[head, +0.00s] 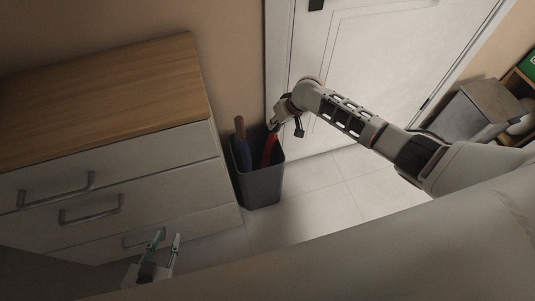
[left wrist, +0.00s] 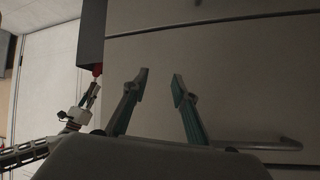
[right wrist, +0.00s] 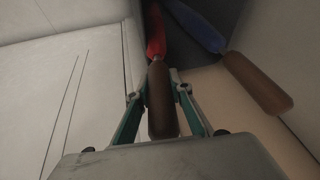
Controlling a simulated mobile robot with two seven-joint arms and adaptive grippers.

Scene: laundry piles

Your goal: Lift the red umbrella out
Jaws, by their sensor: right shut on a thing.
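The red umbrella (head: 269,152) stands in the grey bin (head: 262,192), its lower part hidden by the bin walls. In the right wrist view its red part (right wrist: 155,32) runs into the dark bin, and its brown handle (right wrist: 160,115) lies between my fingers. My right gripper (right wrist: 158,90) is shut on that handle; in the head view the gripper (head: 274,124) is just above the bin. My left gripper (head: 168,237) is open and empty in front of the drawers; its parted fingers also show in the left wrist view (left wrist: 158,82).
A blue umbrella (head: 243,157) with a brown handle stands in the same bin, left of the red one. A wood-topped drawer unit (head: 110,90) with protruding handles is close on the left. A white door (head: 370,55) is behind. Tiled floor (head: 305,205) right of the bin is clear.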

